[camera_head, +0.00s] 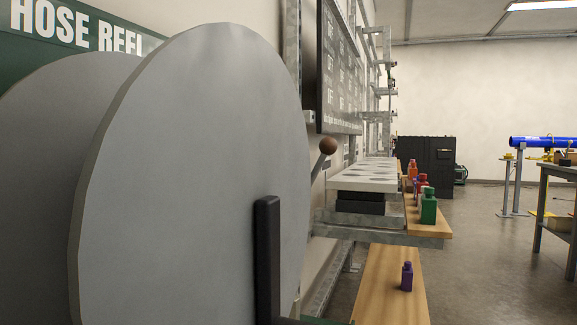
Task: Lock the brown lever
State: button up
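The brown lever shows as a brown ball knob (328,146) on a thin grey rod, just past the right edge of the large grey hose reel disc. The rod leans, with the knob at its upper right end. The rod's lower end is hidden behind the disc, so I cannot tell its mount or whether it is locked. My gripper is not in view.
The grey hose reel (190,170) fills the left and near side, with an upright black bar (267,255) before it. Beyond the lever are a white holed rack (365,176) and a wooden shelf with coloured bottles (428,207). Open floor (475,270) lies right.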

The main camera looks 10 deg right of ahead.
aim_at(328, 145)
jog(key=l+z, duration=0.35)
jog(key=z, duration=0.15)
jog(key=l+z, duration=0.5)
jog(key=l+u, duration=0.75)
